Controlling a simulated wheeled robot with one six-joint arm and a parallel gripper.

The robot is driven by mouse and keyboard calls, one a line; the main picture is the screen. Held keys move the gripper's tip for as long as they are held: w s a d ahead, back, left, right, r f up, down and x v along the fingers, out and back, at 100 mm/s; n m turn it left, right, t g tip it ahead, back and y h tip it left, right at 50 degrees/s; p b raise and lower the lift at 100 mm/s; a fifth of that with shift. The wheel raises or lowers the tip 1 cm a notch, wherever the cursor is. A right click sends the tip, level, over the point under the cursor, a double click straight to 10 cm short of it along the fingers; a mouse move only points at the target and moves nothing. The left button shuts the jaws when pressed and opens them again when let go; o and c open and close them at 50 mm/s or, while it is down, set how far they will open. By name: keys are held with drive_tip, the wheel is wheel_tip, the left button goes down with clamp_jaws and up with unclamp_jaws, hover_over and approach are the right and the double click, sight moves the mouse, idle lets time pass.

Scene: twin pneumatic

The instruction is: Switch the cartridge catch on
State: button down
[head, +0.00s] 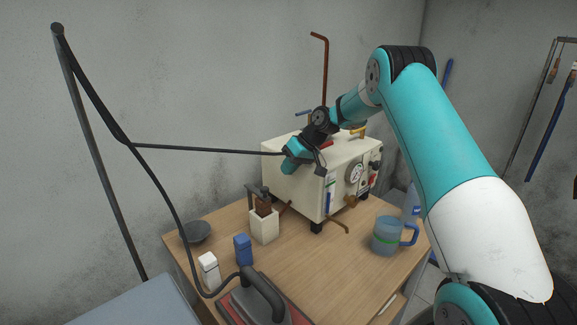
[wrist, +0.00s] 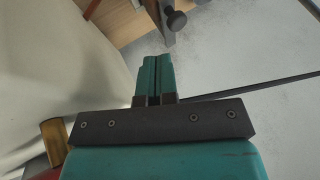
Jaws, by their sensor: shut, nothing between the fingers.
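The cream machine (head: 293,187) stands at the back of the wooden table, with a round gauge (head: 355,173), pipes and small fittings on its front. I cannot tell which fitting is the cartridge catch. My gripper (head: 287,168) is at the machine's upper left edge, and its fingers are shut and empty. In the wrist view the closed fingertips (wrist: 155,60) point past the machine's pale side (wrist: 40,60) and touch nothing visible. A brass-coloured part (wrist: 54,142) is at the left there. My arm and gripper hide part of the machine's top.
A white holder with a brown top (head: 264,222), a blue block (head: 243,249), a white block (head: 209,271), a grey bowl (head: 195,232), an iron (head: 258,301) and a blue jug (head: 388,236) stand on the table (head: 330,270). A dark cable stand (head: 92,150) is at left.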

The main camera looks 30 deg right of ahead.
drive_tip(key=p+x, duration=0.2)
drive_tip(key=x, duration=0.5)
drive_tip(key=shift+a, duration=0.2)
